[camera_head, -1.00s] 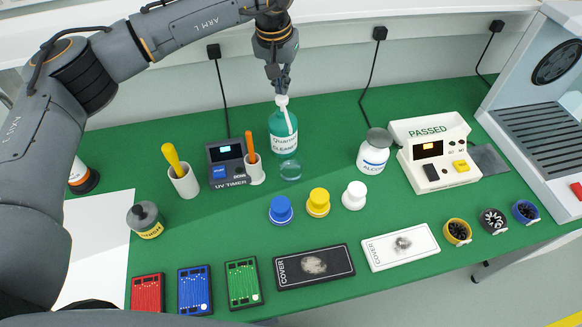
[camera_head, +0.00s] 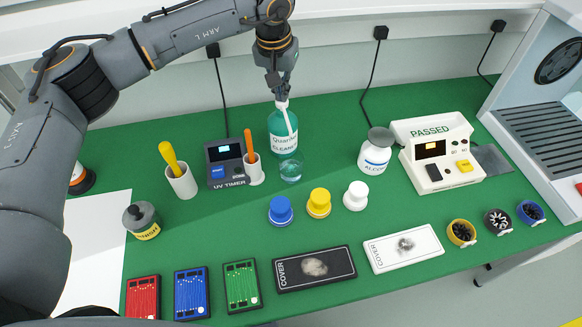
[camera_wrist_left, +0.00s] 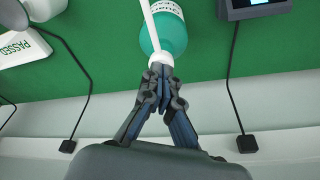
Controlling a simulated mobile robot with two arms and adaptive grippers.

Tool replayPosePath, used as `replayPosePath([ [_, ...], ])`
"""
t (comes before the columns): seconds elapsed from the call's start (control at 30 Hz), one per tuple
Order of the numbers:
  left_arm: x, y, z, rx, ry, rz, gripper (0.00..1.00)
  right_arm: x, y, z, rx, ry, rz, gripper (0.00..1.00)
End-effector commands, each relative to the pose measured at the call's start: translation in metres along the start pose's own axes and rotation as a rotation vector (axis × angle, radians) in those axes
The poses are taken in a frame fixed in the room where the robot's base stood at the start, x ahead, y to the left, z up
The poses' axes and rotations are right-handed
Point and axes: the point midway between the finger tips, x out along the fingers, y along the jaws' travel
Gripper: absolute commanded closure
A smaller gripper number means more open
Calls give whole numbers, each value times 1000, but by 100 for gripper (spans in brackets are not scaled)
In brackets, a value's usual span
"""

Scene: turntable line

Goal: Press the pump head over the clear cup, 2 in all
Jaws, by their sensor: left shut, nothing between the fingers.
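The teal pump bottle (camera_head: 283,141) stands upright at the back of the green table. Its white pump head (camera_head: 282,104) has a long spout slanting down to the front. My left gripper (camera_head: 277,90) is shut and empty, pointing down with its fingertips on or just over the pump head. In the left wrist view the shut fingertips (camera_wrist_left: 161,72) meet the white collar area of the teal bottle (camera_wrist_left: 163,30). The clear cup (camera_head: 291,171) stands in front of the bottle, below the spout; it looks faintly teal. My right gripper is not in view.
Left of the cup are an orange-handled tool in a white holder (camera_head: 255,170) and the UV timer (camera_head: 226,166). The alcohol bottle (camera_head: 375,152) stands to the right. Blue, yellow and white knobs (camera_head: 318,203) stand in front. Green table between them is clear.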

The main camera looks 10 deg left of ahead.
Motion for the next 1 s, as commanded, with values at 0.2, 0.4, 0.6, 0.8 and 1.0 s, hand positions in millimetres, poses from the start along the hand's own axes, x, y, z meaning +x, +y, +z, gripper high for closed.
replayPosePath([
  [0.2,-4,0,1,2,-10,-2,100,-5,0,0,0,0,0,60],
  [0.4,-17,0,-2,2,-10,-2,100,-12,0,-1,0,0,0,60],
  [0.6,-26,0,-4,1,-7,-1,100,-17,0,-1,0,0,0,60],
  [0.8,-27,0,-4,1,-6,-1,100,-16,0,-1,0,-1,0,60],
  [1.0,-27,0,-5,1,-4,-1,100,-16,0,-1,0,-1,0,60],
])
